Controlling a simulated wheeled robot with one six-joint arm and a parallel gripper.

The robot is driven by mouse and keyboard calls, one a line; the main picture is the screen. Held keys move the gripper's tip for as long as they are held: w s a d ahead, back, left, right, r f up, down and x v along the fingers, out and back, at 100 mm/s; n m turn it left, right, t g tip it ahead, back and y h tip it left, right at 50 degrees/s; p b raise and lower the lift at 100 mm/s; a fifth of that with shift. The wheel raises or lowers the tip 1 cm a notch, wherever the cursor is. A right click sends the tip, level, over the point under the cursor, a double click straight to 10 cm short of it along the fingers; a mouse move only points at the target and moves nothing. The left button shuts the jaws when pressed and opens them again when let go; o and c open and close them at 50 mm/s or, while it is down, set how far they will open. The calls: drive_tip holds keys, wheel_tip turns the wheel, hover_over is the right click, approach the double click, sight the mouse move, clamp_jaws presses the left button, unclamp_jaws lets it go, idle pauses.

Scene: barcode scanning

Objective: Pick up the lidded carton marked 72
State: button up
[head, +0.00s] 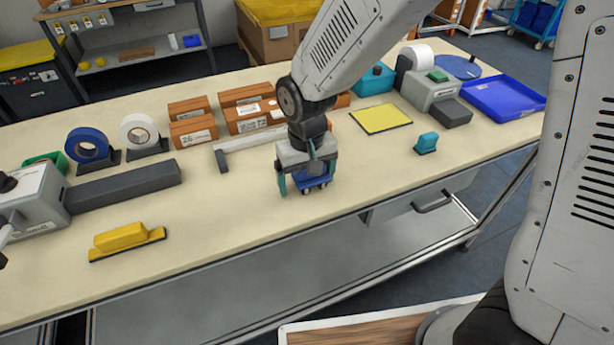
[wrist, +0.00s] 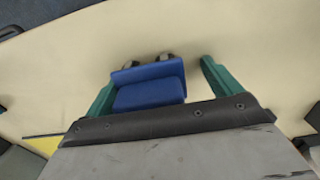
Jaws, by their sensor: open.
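Several brown cartons stand in a row at the back of the table. The front left carton (head: 194,133) reads 26, and a longer carton (head: 252,118) with white labels stands to its right. I cannot make out a 72 on any of them. My gripper (head: 306,190) points down in front of the cartons, apart from them. Its teal fingers are open on either side of a small blue block (head: 316,182) with dark wheel-like parts. In the wrist view the blue block (wrist: 150,86) lies between the fingers, with a gap at the right finger.
A white L-shaped bar (head: 255,141) lies behind my gripper. Tape rolls (head: 88,145) and a dark grey block (head: 125,184) are left; a yellow-handled tool (head: 127,240) is front left. A yellow pad (head: 381,119), a teal block (head: 427,143) and a blue tray (head: 503,98) are right.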

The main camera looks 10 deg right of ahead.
drive_tip(key=shift+r, duration=0.1)
wheel_tip(320, 180, up, 13)
drive_tip(key=shift+r, duration=0.1)
idle(0.3)
